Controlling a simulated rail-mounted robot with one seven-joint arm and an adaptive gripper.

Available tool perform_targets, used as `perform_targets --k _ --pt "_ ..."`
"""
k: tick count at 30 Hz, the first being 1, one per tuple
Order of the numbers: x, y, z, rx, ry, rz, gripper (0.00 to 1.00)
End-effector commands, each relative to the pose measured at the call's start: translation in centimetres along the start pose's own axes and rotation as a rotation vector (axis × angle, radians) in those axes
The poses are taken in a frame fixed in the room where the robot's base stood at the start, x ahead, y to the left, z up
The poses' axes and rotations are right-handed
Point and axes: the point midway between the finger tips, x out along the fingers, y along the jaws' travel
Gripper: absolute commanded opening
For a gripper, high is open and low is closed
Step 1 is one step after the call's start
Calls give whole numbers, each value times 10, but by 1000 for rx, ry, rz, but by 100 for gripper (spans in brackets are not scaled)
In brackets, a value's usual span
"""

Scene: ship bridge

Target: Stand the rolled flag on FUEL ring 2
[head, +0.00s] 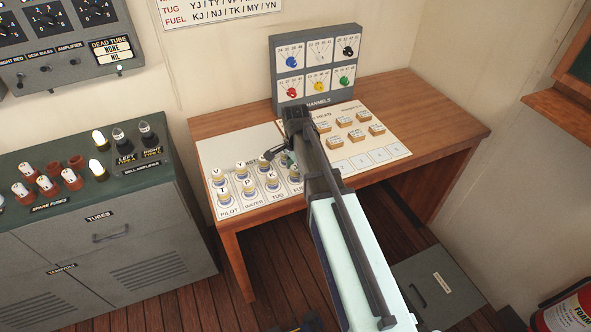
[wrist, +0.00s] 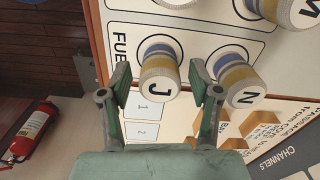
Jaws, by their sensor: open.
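A rolled flag marked J (wrist: 160,72), with white, yellow and blue bands, stands beside the FUEL lettering (wrist: 120,47) in the wrist view. My gripper (wrist: 160,80) is open, one finger on each side of the J flag in the picture; I see no clear contact. A rolled flag marked N (wrist: 243,85) stands just right of the right finger. Another flag shows at the top right corner. Pale round spots, partly cut off, lie at the top edge. In the head view my gripper (head: 280,153) is over the FUEL part of the flag board (head: 209,160) and hides most of it.
Flags marked T (head: 223,191) and V (head: 217,176) stand at the board's left. A channels dial box (head: 316,65) stands at the desk's back. Tan lettered blocks (head: 357,134) lie on the right sheet. The desk's right end (head: 450,110) is bare.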

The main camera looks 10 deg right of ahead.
Motion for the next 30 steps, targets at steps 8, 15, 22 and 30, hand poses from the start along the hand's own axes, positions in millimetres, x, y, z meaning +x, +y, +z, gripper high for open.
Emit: perform_targets --k 8,15,22,30 --pt "-9 -1 0 0 1 -2 63" --pt "-38 -1 0 0 1 -3 63" --pt "-76 -1 0 0 1 -3 63" --pt "-110 -1 0 0 0 -1 63"
